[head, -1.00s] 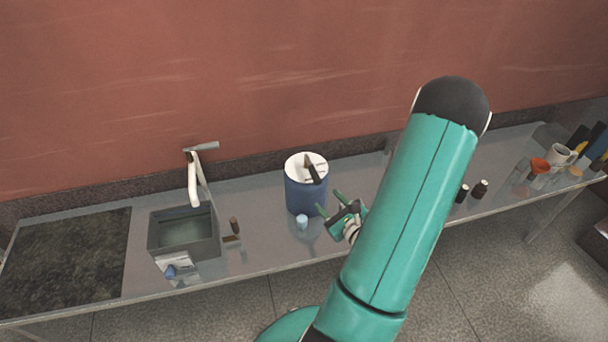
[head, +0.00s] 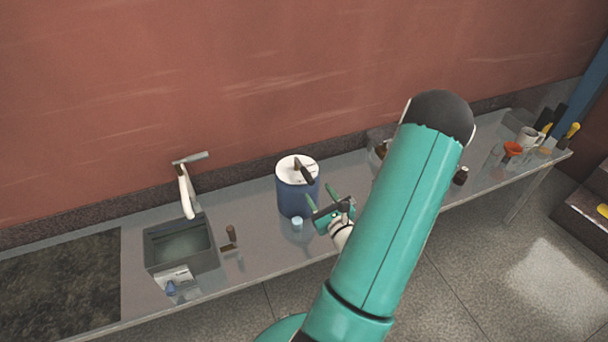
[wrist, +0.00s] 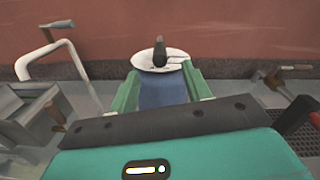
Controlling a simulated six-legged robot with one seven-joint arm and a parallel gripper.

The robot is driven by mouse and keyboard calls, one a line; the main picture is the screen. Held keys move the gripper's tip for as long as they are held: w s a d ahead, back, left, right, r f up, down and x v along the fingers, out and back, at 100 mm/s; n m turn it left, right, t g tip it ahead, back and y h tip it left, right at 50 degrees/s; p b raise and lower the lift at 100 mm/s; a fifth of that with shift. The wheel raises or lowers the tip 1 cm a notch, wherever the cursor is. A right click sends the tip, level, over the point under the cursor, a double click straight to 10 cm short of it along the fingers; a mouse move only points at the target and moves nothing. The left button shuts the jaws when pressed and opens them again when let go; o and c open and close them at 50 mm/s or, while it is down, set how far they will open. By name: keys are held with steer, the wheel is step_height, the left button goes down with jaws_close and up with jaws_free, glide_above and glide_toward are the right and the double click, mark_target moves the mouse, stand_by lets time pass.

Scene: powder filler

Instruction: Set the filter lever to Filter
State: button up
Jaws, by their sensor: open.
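A blue canister (head: 297,196) with a white round lid (head: 290,166) stands on the counter near the middle of the head view. A dark lever (head: 304,171) sits on top of the lid; it also shows in the wrist view (wrist: 159,53), standing up over the lid (wrist: 152,61). I cannot read any lever markings. My gripper (head: 322,193) is open and empty, just right of the canister and in front of it. In the wrist view its two green fingers (wrist: 158,88) spread on either side of the blue body, and the lever is beyond them.
A grey sink box (head: 181,245) with a white tap (head: 186,190) stands at left. A small light-blue cup (head: 297,223) sits in front of the canister, and a brown handled item (head: 231,236) lies left of it. Bottles, an orange funnel (head: 513,149) and a mug (head: 530,138) stand at right.

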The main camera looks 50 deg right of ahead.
mark_target(306, 174)
steer(key=x, duration=1)
steer(key=shift+a+f, duration=0.1)
jaws_close()
